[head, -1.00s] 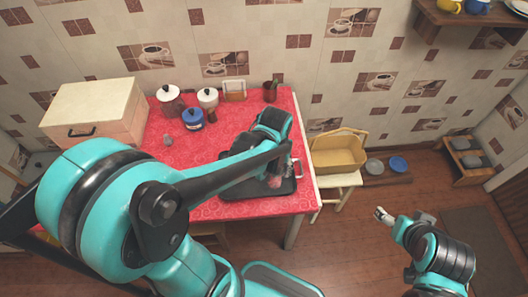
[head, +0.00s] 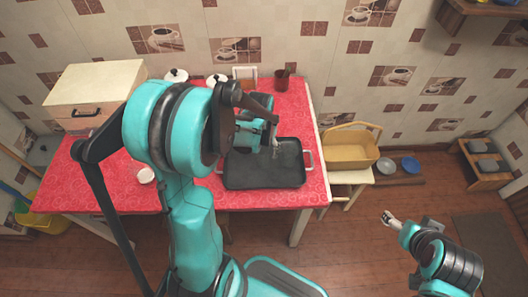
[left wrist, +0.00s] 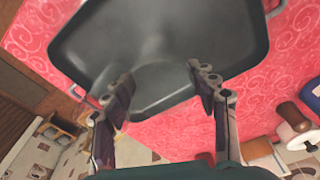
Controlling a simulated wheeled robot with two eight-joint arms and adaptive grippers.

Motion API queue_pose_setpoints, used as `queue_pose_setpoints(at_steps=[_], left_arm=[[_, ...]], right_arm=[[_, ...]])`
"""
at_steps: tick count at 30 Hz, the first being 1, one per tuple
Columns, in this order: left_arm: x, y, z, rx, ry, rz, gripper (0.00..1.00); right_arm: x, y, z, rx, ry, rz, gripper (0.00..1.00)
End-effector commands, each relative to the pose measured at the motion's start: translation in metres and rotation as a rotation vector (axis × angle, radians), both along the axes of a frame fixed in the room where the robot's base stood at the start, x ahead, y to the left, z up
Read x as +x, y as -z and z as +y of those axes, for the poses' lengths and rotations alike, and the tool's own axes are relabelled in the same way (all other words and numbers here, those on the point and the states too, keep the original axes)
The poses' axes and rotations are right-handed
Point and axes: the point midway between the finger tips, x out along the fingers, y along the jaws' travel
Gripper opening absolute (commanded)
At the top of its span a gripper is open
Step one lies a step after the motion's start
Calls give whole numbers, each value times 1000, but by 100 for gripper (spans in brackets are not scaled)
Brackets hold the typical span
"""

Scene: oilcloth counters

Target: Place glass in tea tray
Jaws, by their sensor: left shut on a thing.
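The dark tea tray (head: 265,174) lies on the red table with a metal handle at each end. It fills much of the left wrist view (left wrist: 120,40). My left gripper (head: 274,146) is over the tray's far part, partly covered by my own arm in the head view. In the left wrist view its fingers (left wrist: 160,90) stand apart around a faint, see-through glass (left wrist: 160,77), with the tray showing through it. I cannot tell whether the glass touches the tray. My right gripper (head: 388,218) is off to the right, away from the table; its fingertips are too small to read.
A wooden bread box (head: 92,90) stands at the table's left. White-lidded jars (head: 216,80) and a brown cup (head: 282,79) stand along the back. A small white round thing (head: 147,175) lies at the front left. A yellow basket (head: 350,150) sits on a stool to the right.

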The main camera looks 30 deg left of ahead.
Motion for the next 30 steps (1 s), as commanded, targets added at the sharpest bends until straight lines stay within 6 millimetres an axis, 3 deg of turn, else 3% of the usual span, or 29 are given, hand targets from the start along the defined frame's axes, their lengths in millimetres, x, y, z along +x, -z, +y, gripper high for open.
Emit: queue_pose_setpoints(at_steps=[11,12,13,23,26,30], left_arm=[[0,7,0,0,0,0,22],[0,6,0,0,0,0,63],[0,6,0,0,0,0,67],[0,4,0,0,0,0,67],[-1,-6,0,0,0,0,67],[-4,-34,-1,0,0,0,67]], right_arm=[[0,5,0,0,0,0,76],[0,5,0,0,0,0,76],[0,4,0,0,0,0,76],[0,2,0,0,0,0,76],[0,-4,0,0,0,0,76],[0,-16,0,0,0,0,76]])
